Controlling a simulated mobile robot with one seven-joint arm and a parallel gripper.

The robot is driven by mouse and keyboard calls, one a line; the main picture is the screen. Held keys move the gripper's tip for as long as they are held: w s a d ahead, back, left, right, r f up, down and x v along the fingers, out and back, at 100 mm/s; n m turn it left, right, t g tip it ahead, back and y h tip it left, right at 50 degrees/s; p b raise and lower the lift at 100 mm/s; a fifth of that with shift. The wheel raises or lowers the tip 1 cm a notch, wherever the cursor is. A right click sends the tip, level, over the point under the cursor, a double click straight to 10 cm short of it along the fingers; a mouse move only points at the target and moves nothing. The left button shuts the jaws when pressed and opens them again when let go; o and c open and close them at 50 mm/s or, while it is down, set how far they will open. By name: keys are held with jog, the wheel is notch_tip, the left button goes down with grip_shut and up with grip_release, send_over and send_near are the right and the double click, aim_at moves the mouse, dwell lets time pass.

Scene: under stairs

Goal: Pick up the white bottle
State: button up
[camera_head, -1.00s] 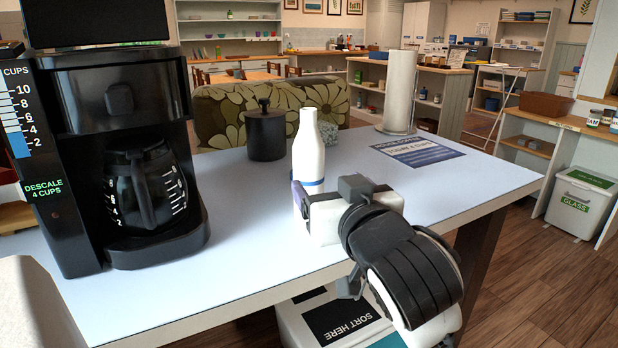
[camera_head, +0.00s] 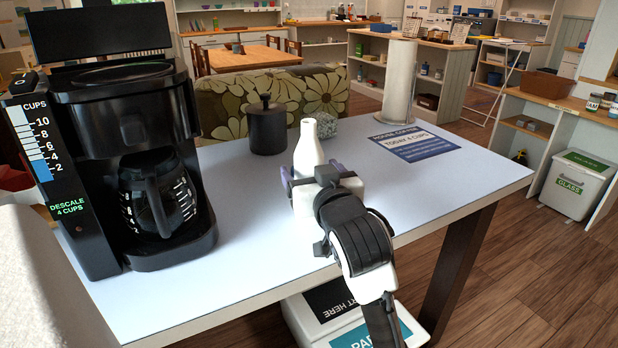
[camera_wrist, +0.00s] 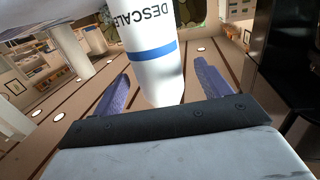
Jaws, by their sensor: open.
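The white bottle (camera_head: 308,152) stands upright on the pale table, near the middle of the head view. In the wrist view the bottle (camera_wrist: 152,70) shows a blue band and dark lettering, partly cut off as "DESCAL". My gripper (camera_head: 312,180) is at the near side of the bottle and hides its lower part in the head view. In the wrist view my gripper (camera_wrist: 162,88) is open, with one purple finger on each side of the bottle. The bottle lies between the fingers, with visible gaps on both sides.
A black coffee maker (camera_head: 125,150) stands at the left. A dark lidded canister (camera_head: 267,128) and a grey textured object (camera_head: 327,126) are behind the bottle. A paper towel roll (camera_head: 399,82) and a blue-and-white sign (camera_head: 415,143) are at the right. The table front (camera_head: 235,290) is clear.

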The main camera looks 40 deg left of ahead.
jog(key=x, duration=0.4)
jog(key=shift+w+a+r+p, duration=0.1)
jog(key=shift+w+r+p, duration=0.05)
jog(key=shift+r+p, duration=0.15)
jog(key=shift+c, duration=0.5)
jog(key=c, duration=1.2)
